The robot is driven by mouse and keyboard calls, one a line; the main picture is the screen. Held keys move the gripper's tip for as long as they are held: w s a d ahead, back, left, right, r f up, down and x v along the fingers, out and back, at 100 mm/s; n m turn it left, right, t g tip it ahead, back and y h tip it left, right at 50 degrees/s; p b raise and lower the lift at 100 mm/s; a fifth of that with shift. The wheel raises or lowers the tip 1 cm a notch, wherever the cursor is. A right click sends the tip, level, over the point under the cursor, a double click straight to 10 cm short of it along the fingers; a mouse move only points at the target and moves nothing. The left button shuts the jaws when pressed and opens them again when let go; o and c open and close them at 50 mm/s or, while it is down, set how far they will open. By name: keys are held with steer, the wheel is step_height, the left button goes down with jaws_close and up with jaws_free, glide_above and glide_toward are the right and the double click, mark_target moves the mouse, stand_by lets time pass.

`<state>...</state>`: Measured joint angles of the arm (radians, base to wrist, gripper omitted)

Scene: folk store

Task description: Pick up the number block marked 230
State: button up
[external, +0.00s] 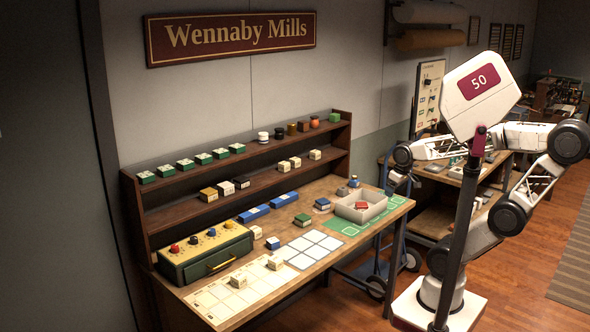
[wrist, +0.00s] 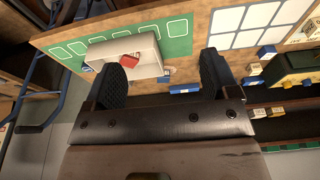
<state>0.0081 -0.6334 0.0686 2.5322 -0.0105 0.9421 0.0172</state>
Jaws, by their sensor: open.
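More cream blocks sit on the lower shelf (external: 295,162). My gripper (wrist: 163,85) is open and empty, its two dark fingers wide apart. In the external view it hangs beyond the bench's right end, apart from these blocks.
A grey tray (external: 345,207) holding a red block (external: 361,205) stands on a green mat (external: 333,226). A white-squared mat (external: 309,250) lies mid-bench. A yellow-green box with coloured knobs (external: 205,252) stands at left. Two-tier shelves (external: 240,170) rise behind. A blue trolley (external: 368,270) stands at right.

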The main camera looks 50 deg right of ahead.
mark_target(239, 280)
stand_by(0.3)
steer(key=w+a+f+m+g+y, duration=0.2)
steer(key=w+a+m+y, duration=0.15)
steer(key=w+a, duration=0.75)
steer(key=w+a+f+m+g+y, duration=0.25)
steer(key=w+a+y, duration=0.4)
steer(key=a, duration=0.95)
steer(key=w+a+f+m+y, duration=0.1)
steer(key=w+a+f+m, duration=0.2)
steer(key=a, duration=0.6)
steer(key=w+a+f+m+y, duration=0.1)
steer(key=w+a+f+m, duration=0.2)
steer(key=a+f, duration=0.3)
steer(key=w+a+f+m+y, duration=0.1)
steer(key=w+a+f+m, duration=0.3)
steer(key=a, duration=0.7)
steer(key=shift+w+a+f+y, duration=0.15)
steer(key=shift+f, duration=0.25)
steer(key=shift+w+a+f+y, duration=0.1)
steer(key=shift+a+f+y, duration=0.05)
steer(key=shift+f, duration=0.2)
steer(key=shift+w+a+f, duration=0.1)
steer(key=shift+a+f, duration=0.25)
steer(key=shift+a, duration=0.1)
steer(key=shift+a, duration=0.1)
